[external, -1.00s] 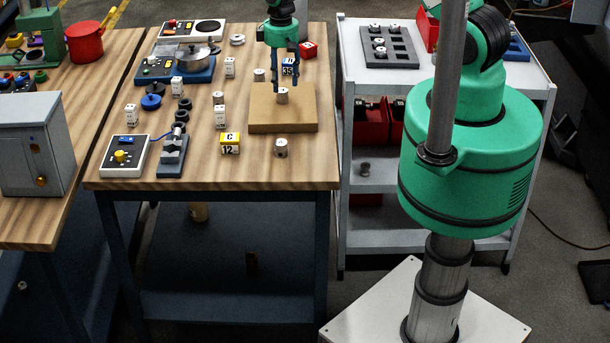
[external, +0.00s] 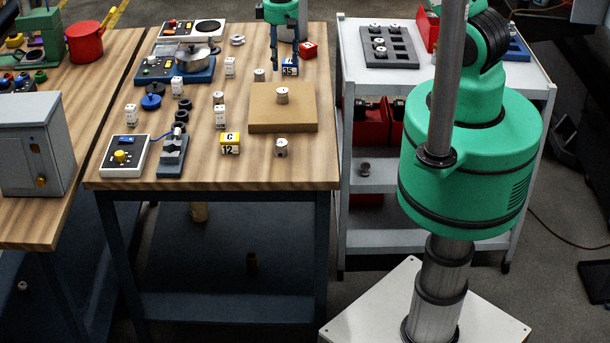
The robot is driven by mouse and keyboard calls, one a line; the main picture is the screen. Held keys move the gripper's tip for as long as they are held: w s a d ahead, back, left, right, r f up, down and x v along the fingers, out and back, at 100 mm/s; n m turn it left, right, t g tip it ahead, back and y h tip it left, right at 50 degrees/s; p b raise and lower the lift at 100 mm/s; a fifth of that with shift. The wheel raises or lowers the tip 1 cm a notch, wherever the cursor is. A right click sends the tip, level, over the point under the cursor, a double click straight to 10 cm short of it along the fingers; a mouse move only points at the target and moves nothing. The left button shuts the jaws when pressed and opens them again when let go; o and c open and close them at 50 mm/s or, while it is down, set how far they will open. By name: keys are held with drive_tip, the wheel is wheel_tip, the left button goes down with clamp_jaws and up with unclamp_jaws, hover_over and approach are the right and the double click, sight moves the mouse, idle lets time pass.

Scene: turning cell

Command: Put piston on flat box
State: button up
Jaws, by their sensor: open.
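A small metallic piston (external: 282,96) stands upright on top of the flat brown box (external: 268,122), near the middle of its top. My gripper (external: 285,68) is open and empty. It is above and behind the piston, clear of it, with its fingers pointing down. Another piston-like metal part (external: 281,147) stands on the table in front of the box. A further small part (external: 259,75) stands behind the box.
A white cart (external: 420,75) stands right of the table.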

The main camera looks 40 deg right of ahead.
idle(0.4)
drive_tip(key=s+d+r+m+t, duration=0.1)
drive_tip(key=s+r, duration=0.4)
drive_tip(key=r, duration=0.8)
drive_tip(key=s+d+r+m+t, duration=0.15)
drive_tip(key=s+r, duration=0.25)
drive_tip(key=r, duration=0.9)
drive_tip(key=s+r+t, duration=0.1)
drive_tip(key=s+r, duration=0.6)
drive_tip(key=s, duration=0.3)
drive_tip(key=s+r+m+t, duration=0.1)
drive_tip(key=s+r+t, duration=0.1)
drive_tip(key=s+r, duration=0.5)
drive_tip(key=shift+s+d, duration=0.35)
drive_tip(key=shift+s, duration=1.6)
wheel_tip(320, 180, down, 16)
drive_tip(key=b, duration=1.6)
